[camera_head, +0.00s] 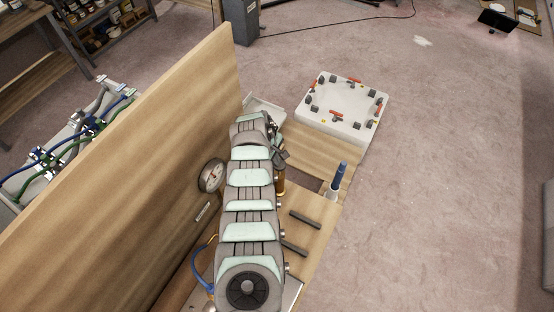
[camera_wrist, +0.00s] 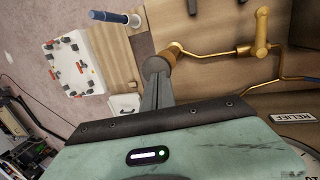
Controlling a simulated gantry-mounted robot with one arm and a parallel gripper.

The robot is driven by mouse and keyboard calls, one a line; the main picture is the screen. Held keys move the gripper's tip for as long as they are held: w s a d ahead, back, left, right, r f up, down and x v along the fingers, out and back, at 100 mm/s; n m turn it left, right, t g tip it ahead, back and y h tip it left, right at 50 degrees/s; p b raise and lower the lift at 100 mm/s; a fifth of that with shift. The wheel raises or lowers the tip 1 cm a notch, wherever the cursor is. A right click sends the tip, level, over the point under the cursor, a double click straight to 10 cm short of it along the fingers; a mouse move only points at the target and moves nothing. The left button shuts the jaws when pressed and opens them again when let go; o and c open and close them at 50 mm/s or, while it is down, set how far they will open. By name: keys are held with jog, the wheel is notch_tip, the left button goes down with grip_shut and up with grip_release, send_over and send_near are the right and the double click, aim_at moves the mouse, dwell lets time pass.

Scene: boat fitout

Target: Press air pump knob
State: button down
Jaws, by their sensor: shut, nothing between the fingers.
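My gripper (camera_wrist: 157,80) shows in the wrist view with its grey fingers together and nothing held. Its tips are at a round, brownish knob-like end (camera_wrist: 157,64) of a brass fitting, overlapping it in the picture; I cannot tell whether they touch. A brass pipe (camera_wrist: 215,57) runs from this fitting to a brass valve (camera_wrist: 261,28). In the head view my arm covers most of this area, and only a brass cylinder (camera_head: 281,184) shows beside it. No label marks the air pump knob.
A tall wooden panel (camera_head: 140,150) with a round gauge (camera_head: 212,175) stands left of my arm. A blue-handled tool (camera_head: 339,175) stands upright to the right. Two dark bars (camera_head: 305,220) lie on the wooden bench. A white tray (camera_head: 345,122) sits behind.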

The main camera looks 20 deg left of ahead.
jog(key=d+b+v, duration=0.1)
jog(key=v, duration=0.8)
jog(key=shift+s+a, duration=0.15)
jog(key=shift+a, duration=0.3)
